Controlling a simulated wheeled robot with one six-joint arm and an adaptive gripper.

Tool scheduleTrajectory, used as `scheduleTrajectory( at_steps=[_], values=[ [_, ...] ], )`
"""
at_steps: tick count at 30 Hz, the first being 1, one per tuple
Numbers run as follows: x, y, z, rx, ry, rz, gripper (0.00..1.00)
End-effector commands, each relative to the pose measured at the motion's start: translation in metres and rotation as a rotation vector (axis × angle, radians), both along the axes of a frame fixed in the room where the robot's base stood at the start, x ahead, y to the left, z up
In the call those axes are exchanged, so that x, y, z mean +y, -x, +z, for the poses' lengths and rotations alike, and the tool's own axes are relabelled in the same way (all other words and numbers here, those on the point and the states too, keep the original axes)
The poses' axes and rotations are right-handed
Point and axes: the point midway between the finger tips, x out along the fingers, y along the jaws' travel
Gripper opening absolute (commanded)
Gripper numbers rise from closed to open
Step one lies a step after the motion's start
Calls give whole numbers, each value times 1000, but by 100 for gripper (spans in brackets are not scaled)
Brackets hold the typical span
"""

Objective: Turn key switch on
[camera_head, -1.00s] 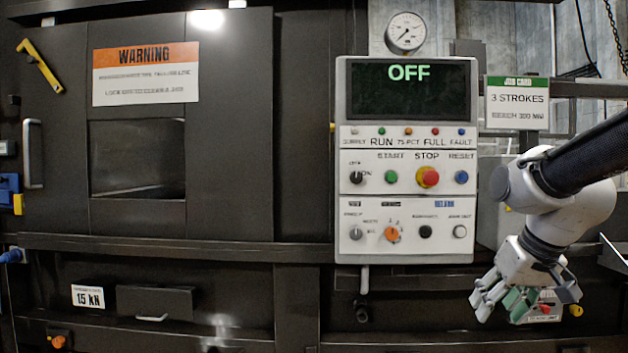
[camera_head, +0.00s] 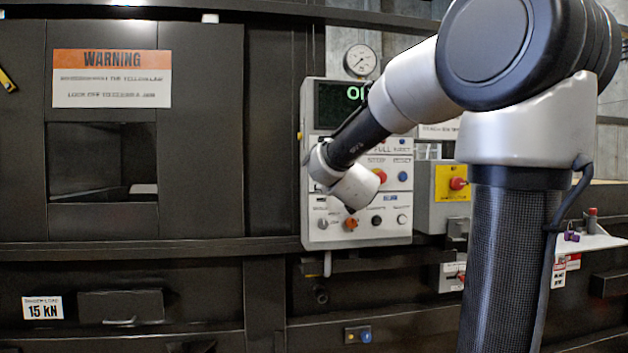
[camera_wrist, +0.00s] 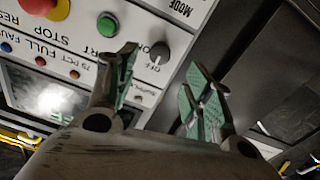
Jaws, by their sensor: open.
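The key switch (camera_wrist: 160,54) is a dark grey round knob on the white control panel (camera_head: 330,238). In the wrist view it shows beside the "OFF" lettering, close to the green start button (camera_wrist: 108,24). My gripper (camera_wrist: 162,62) is open, with its green-padded fingers spread to either side of the knob. The gap to the knob is hard to judge, and no contact is visible. In the head view my wrist covers the key switch and the fingers. The display (camera_head: 336,106) is partly hidden behind my arm, with "O" visible at its start.
The red stop button (camera_wrist: 53,8) lies near the start button. A lower row has an orange selector (camera_head: 350,224) and a black knob (camera_head: 377,221). A yellow plate with a red button (camera_head: 457,184) is on a grey box to the right. A gauge (camera_head: 360,60) sits above.

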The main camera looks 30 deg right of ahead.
Motion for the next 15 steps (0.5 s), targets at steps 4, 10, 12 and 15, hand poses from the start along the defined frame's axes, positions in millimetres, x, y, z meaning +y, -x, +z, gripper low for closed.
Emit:
scheduleTrajectory(
  at_steps=[4,10,12,15],
  values=[
    [-5,-15,-1,7,12,0,51],
    [-15,-48,-2,7,11,1,51],
    [-18,-58,-1,7,10,2,51],
    [-21,-68,-1,7,11,2,51]
  ],
)
